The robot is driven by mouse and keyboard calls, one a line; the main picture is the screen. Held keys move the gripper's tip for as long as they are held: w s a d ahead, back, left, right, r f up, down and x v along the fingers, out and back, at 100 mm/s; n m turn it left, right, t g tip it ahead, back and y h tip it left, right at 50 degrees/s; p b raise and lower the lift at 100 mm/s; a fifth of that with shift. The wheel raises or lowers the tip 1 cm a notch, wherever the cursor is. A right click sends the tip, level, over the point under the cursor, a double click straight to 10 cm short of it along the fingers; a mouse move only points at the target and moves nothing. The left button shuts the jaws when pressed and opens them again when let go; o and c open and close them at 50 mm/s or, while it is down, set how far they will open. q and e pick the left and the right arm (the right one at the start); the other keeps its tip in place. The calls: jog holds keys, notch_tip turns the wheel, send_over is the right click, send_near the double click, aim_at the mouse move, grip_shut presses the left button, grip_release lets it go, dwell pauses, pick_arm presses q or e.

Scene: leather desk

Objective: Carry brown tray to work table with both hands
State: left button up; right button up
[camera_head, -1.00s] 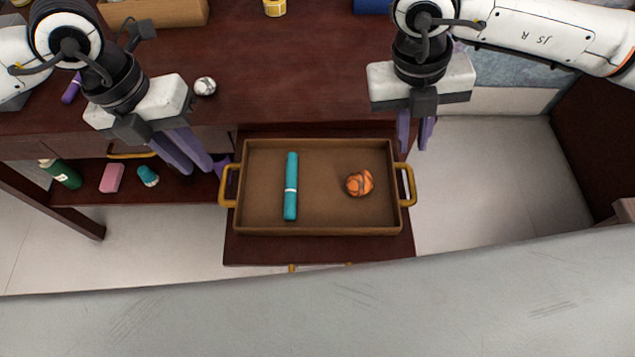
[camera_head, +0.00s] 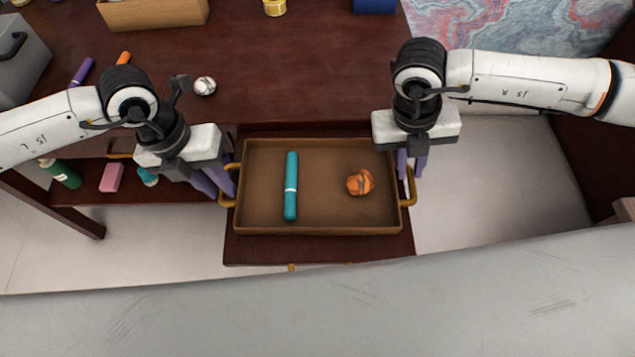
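The brown tray (camera_head: 330,225) has a gold handle at each end and sits on the pulled-out drawer (camera_head: 318,248) of the dark wooden desk. A teal cylinder (camera_head: 291,186) and a crumpled orange thing (camera_head: 359,182) lie in it. My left gripper (camera_head: 222,190) is at the tray's left handle (camera_head: 228,186), its purple fingers beside or around the bar. My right gripper (camera_head: 410,172) is at the right handle (camera_head: 408,186), its fingers slightly apart and pointing down. Whether either has closed on its handle is hard to see.
The dark desk top (camera_head: 300,75) behind the tray holds a silver ball (camera_head: 205,86), a purple marker (camera_head: 81,72) and a wooden box (camera_head: 152,12). A lower shelf at left holds a green bottle (camera_head: 62,174) and a pink block (camera_head: 111,178). A grey surface (camera_head: 320,305) crosses the front.

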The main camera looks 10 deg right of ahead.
pick_arm(q)
grip_shut()
pick_arm(e)
grip_shut()
pick_arm(q)
jog(key=shift+r, duration=0.1)
pick_arm(e)
jog(key=shift+r, duration=0.15)
